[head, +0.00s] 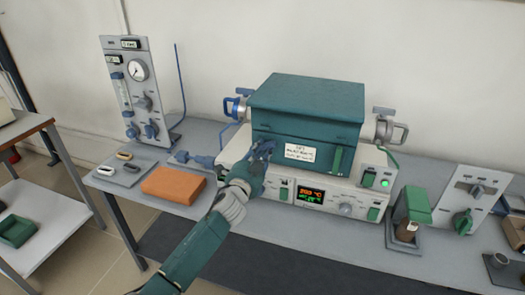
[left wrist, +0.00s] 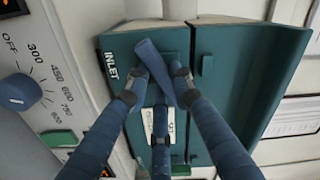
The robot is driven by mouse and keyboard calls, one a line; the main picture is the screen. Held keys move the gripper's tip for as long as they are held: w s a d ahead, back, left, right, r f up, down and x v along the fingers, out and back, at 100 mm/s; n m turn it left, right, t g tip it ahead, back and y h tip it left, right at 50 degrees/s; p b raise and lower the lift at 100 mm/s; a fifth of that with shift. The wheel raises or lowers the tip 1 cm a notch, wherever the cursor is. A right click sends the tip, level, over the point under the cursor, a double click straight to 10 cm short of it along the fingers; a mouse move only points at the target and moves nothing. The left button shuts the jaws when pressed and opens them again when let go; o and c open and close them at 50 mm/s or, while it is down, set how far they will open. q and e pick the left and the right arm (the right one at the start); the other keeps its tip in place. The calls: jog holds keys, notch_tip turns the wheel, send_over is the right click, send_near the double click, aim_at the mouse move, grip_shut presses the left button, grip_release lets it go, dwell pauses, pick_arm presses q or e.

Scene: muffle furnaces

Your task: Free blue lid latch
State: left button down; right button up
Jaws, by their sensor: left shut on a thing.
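The furnace is a dark teal box with a closed lid (head: 308,95) on a pale control base, in the middle of the bench. The blue lid latch (left wrist: 152,58) is a slanted blue bar on the teal front in the left wrist view. My left gripper (head: 264,152) is at the left part of the furnace front in the head view. Its blue fingers (left wrist: 160,88) are closed around the lower part of the bar in the left wrist view. The fingers hide the latch in the head view. My right gripper is not in view.
A green latch strip (head: 337,160) is at the right of the furnace front, beside a white label (head: 300,153). Left are a gauge panel (head: 133,85) and an orange block (head: 173,185). Right are a green-topped holder (head: 413,205) and a switch panel (head: 470,200).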

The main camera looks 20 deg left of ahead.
pick_arm(q)
jog(key=m, duration=0.5)
jog(key=shift+a+f, duration=0.1)
jog(key=shift+a, duration=0.05)
jog(key=shift+m, duration=0.3)
dwell(0.3)
jog(key=c, duration=1.5)
grip_release()
jog(key=s, duration=1.2)
jog(key=shift+a, duration=0.2)
